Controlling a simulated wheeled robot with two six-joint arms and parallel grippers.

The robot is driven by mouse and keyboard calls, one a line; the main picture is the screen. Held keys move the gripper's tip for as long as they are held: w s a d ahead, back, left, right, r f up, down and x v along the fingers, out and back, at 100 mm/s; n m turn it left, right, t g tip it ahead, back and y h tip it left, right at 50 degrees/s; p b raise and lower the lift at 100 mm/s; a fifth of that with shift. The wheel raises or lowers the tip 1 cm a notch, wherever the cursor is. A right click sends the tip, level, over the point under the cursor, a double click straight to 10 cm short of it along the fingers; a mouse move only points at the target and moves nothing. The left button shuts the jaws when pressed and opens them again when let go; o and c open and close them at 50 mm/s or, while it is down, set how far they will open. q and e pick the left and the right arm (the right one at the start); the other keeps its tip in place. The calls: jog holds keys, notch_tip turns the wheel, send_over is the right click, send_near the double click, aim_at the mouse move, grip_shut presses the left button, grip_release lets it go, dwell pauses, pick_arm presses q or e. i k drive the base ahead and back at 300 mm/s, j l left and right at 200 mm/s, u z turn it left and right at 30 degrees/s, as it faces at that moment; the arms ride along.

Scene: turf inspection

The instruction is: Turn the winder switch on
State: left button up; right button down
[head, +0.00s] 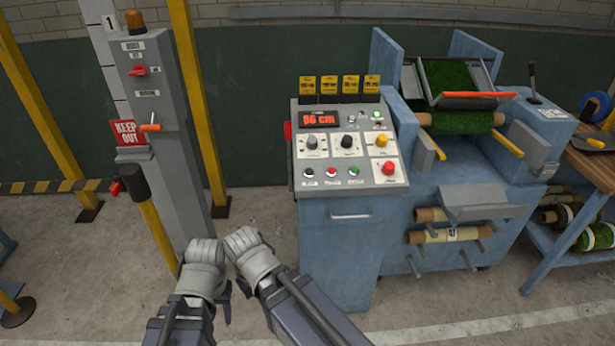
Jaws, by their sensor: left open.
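The winder's control panel (349,146) is on a blue machine at the centre, with a red display reading "86 cm". It carries two round dials, a yellow knob (380,139), a large red button (388,168), several small buttons and a small toggle-like control (364,117). Its labels are too small to read, so I cannot tell which control is the winder switch or its position. My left gripper (204,254) is open, in front of the grey post and left of the machine. My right gripper (244,244) is beside it, its fingers hidden. Both are apart from the panel.
A grey post (160,90) with a red rotary switch (139,71), orange handle and amber lamp stands at left. Yellow posts and a striped barrier (60,187) flank it. Turf rolls (462,121) sit on the machine. A wooden bench (595,165) is at right.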

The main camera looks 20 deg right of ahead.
aim_at(387, 168)
jog(key=z, duration=1.3)
